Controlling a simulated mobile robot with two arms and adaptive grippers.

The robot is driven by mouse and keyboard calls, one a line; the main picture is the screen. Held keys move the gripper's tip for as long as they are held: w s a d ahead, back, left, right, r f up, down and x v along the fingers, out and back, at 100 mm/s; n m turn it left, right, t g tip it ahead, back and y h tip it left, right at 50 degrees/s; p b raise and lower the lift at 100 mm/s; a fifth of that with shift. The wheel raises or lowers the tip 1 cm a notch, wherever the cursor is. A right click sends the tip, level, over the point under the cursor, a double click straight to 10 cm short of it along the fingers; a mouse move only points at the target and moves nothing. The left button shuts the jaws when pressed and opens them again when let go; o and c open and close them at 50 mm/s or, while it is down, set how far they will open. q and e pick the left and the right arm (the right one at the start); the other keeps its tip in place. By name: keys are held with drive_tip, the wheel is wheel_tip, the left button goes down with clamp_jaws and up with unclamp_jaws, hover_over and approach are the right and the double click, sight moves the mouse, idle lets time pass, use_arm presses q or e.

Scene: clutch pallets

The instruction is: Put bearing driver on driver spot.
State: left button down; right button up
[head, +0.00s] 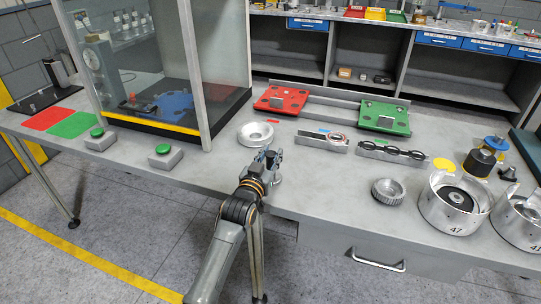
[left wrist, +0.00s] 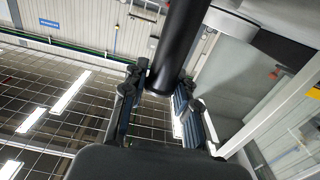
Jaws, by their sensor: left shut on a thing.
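My left gripper (head: 267,160) is over the front part of the grey workbench, its arm coming up from the bottom of the head view. In the left wrist view, its fingers (left wrist: 158,95) are shut on a black cylinder (left wrist: 180,45), which I take to be the bearing driver. The driver is mostly hidden by the gripper in the head view. A small silver round part (head: 277,181) shows just below the gripper; I cannot tell whether it belongs to the driver. A flat yellow round spot (head: 445,164) lies bare at the right, well apart from the gripper. My right gripper is not in view.
A silver ring (head: 255,134) lies just behind the gripper. Red (head: 281,99) and green (head: 385,117) pallets stand at the back. A ribbed silver drum (head: 388,191) and large housing (head: 455,205) stand at right. A glass-sided cabinet (head: 150,60) rises at left.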

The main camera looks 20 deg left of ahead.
use_arm(q)
drive_tip(key=c, duration=1)
unclamp_jaws()
drive_tip(key=shift+f, duration=0.1)
drive_tip(key=shift+r, duration=0.2)
